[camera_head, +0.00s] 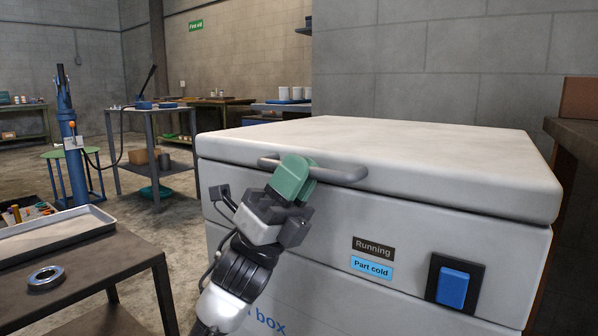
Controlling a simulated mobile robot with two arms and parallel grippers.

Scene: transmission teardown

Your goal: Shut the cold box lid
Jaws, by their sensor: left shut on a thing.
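The cold box (300,290) is a large pale chest with "Running" and "Part cold" labels and a blue switch on its front. Its white lid (420,150) lies over the top, its front edge close above the body. I cannot tell whether a thin gap is left along the seam. A grey bar handle (345,174) sticks out from the lid's front edge. My left gripper (294,178), with green fingers, is shut on the left part of this handle, and the fingers hide that part. My right gripper is out of view.
A dark table (95,265) at left holds a metal ring (46,277) and a tray (60,232). A blue press (72,150) and a grey cart (150,125) stand behind. A brick wall is behind the box, and a dark bench (580,135) is at right.

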